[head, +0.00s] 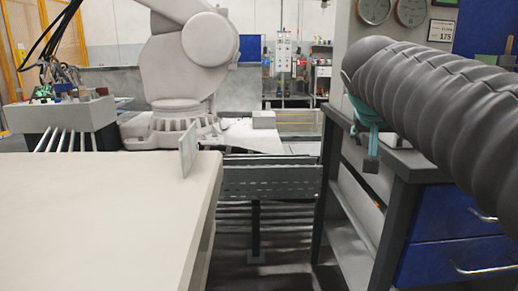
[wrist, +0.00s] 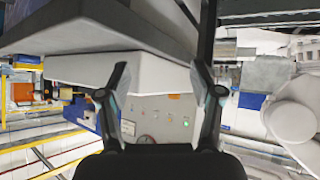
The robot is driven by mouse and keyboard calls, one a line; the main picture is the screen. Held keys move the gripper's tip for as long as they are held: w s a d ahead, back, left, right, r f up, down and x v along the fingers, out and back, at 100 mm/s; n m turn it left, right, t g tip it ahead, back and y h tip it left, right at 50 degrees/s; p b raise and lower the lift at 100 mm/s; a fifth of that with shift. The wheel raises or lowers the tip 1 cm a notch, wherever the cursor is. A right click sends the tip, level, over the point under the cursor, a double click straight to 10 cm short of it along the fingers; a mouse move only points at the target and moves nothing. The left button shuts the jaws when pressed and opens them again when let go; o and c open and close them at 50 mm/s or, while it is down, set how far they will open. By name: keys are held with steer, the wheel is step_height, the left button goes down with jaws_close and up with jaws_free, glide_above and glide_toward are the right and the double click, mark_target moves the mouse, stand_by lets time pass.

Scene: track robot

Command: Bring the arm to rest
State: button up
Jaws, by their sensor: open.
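My arm, in a grey ribbed sleeve, reaches in from the right of the head view, in front of a workbench with blue drawers. Below its end a teal and dark part shows, but I cannot make out the fingers there. In the wrist view my gripper (wrist: 160,85) has its two dark fingers spread apart with nothing between them. The wrist picture is turned, and behind the fingers is a pale panel with small lights.
A pale tabletop (head: 100,215) fills the lower left, with a thin upright plate (head: 188,150) at its far corner. The workbench (head: 455,225) stands right. A large pale industrial robot (head: 190,60) stands behind. A dark floor gap runs between table and bench.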

steer(key=s+a+f+n+g+y+p, duration=0.1)
steer(key=s+a+f, duration=0.3)
steer(key=s+f, duration=0.6)
steer(key=s+a+f+n+g+y+p, duration=0.2)
steer(key=s+a+f+n+y, duration=0.1)
steer(key=s+f, duration=0.7)
step_height(320, 180, down, 3)
steer(key=shift+s+a+r+n+y+p, duration=0.15)
steer(key=shift+s+a+n+y+p, duration=0.25)
steer(key=shift+y, duration=0.4)
